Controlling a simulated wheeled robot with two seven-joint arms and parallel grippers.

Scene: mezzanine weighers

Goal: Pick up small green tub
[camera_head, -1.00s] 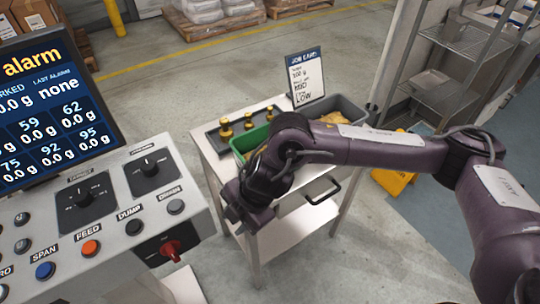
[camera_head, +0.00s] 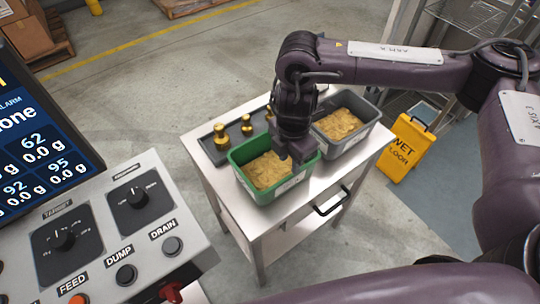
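The small green tub (camera_head: 243,180) stands on a metal cart and holds yellow-tan pieces like chips. My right gripper (camera_head: 295,152) points down over the tub's right side, close to its rim. My wrist hides part of the tub's far right corner. I cannot tell whether the fingers touch the rim or how far apart they are. My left gripper is not in view.
The cart (camera_head: 285,215) has a handle (camera_head: 331,201) on its near right side. A control panel (camera_head: 100,235) fills the lower left. A yellow wet-floor sign (camera_head: 408,148) stands beyond.

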